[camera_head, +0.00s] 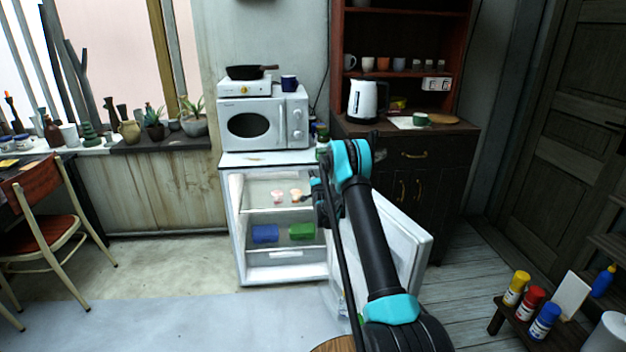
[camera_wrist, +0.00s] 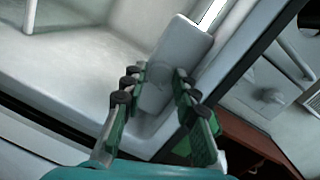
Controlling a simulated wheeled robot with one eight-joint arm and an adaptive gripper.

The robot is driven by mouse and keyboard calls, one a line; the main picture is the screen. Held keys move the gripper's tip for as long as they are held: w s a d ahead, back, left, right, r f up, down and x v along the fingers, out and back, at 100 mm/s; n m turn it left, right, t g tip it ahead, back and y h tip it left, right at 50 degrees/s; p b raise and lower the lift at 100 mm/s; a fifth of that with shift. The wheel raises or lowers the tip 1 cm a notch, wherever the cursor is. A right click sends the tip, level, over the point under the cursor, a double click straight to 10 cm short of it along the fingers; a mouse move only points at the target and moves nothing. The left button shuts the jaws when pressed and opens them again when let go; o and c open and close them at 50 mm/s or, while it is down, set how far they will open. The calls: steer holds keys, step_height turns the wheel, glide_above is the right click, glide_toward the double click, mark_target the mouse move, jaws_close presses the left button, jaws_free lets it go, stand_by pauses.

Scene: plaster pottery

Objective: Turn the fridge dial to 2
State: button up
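The fridge (camera_head: 282,272) stands open under the microwave, its door (camera_head: 408,250) swung out to the right. My gripper (camera_head: 309,196) is at the right side of the fridge opening, partly hidden by my arm. In the wrist view my gripper (camera_wrist: 160,72) has its two fingers apart, one on each side of a pale grey block (camera_wrist: 186,48) on the fridge's inner wall. The block looks like the dial's housing. The dial itself and its numbers cannot be made out. I cannot tell whether the fingers touch the grey part.
Inside the fridge are a blue box (camera_head: 265,233), a green box (camera_head: 301,232) and small pinkish items (camera_head: 277,196) on the upper shelf. The microwave (camera_head: 262,120) stands on top. A dark cabinet (camera_head: 425,180) is behind the open door. The floor in front is clear.

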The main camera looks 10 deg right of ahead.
steer(key=shift+m, duration=0.3)
